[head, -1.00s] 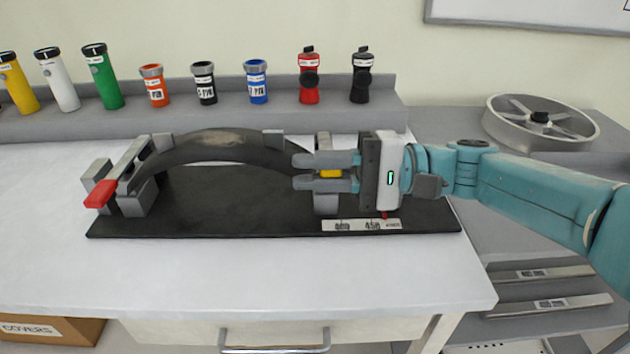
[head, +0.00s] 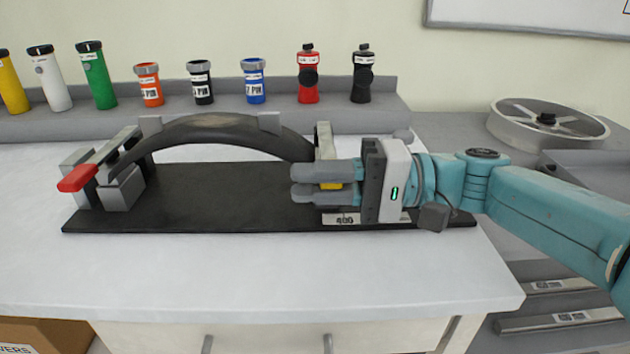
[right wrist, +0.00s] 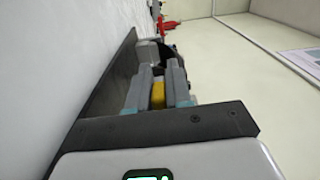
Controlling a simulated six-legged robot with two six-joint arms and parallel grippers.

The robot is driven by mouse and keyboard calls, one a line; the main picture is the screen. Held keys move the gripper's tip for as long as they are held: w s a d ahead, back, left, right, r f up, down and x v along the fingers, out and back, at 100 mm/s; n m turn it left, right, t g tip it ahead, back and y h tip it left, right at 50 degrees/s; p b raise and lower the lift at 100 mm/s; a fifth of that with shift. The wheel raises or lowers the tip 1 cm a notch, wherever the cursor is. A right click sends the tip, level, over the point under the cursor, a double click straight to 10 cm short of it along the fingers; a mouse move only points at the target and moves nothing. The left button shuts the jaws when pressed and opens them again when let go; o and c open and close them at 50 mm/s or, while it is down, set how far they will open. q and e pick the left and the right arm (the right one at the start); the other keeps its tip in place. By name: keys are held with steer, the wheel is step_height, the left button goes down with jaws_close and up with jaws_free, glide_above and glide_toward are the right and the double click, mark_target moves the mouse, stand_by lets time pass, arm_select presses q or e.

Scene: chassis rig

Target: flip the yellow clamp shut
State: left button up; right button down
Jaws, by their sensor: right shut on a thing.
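The yellow clamp handle (head: 331,185) shows as a small patch between the fingers of my right gripper (head: 301,183), which is shut on it. In the right wrist view, the yellow handle (right wrist: 158,94) sits between the two grey fingers of the right gripper (right wrist: 160,72). The clamp is at the right end of the black curved part (head: 225,130). Its grey upright (head: 324,139) shows just behind the fingers; most of its base is hidden by the gripper. My left gripper is not in view.
The curved part arches over a black base plate (head: 225,195) on the white bench (head: 250,270). A clamp with a red handle (head: 77,178) stands at the left end. Several coloured canisters line the back shelf (head: 230,120). The bench front is clear.

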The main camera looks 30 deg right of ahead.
steer(key=c, duration=1.1)
jaws_free()
steer(key=shift+f, duration=0.15)
steer(key=shift+d, duration=0.1)
steer(key=p+v, duration=0.2)
steer(key=v, duration=1.4)
steer(key=shift+d+p, duration=0.15)
steer(key=shift+p, duration=0.15)
steer(key=shift+s, duration=0.15)
